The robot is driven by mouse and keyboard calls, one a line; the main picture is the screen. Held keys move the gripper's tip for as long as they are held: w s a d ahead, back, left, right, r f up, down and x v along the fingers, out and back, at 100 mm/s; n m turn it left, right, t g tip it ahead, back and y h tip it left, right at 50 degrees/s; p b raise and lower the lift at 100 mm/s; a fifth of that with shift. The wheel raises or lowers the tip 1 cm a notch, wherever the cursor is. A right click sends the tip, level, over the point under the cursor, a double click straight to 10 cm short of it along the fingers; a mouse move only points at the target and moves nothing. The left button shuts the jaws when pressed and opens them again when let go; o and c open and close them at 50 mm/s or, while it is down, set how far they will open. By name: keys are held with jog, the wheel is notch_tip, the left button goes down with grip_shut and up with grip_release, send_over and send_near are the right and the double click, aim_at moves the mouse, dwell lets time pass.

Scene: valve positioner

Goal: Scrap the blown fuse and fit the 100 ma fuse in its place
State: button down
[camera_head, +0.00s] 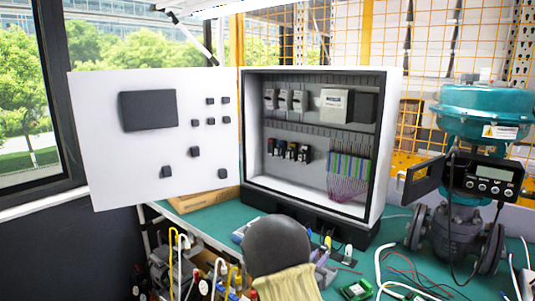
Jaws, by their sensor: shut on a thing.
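My arm, a dark rounded joint with a beige link, rises at the bottom centre in the head view. My gripper cannot be made out; it seems hidden behind the arm or below the picture. An open control cabinet (385,130) stands on the green bench. Inside it are a row of small white modules (284,100) above and a row of dark modules (288,151) below. Neither the blown fuse nor the 100 mA fuse can be told apart at this size. Small items with yellow and white parts (348,254) lie on the bench just right of my arm.
The cabinet door (100,150) is swung wide to the left. A teal valve actuator with a dark positioner (490,181) stands at the right. Loose cables (385,262) and a green circuit board (355,290) lie at the front right. Tools crowd the bottom left.

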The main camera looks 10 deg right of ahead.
jog(key=c, duration=1.3)
grip_release()
jog(key=v, duration=1.7)
jog(key=shift+s+a+r+p, duration=0.1)
jog(key=shift+s+a+p, duration=0.05)
jog(key=shift+p, duration=0.15)
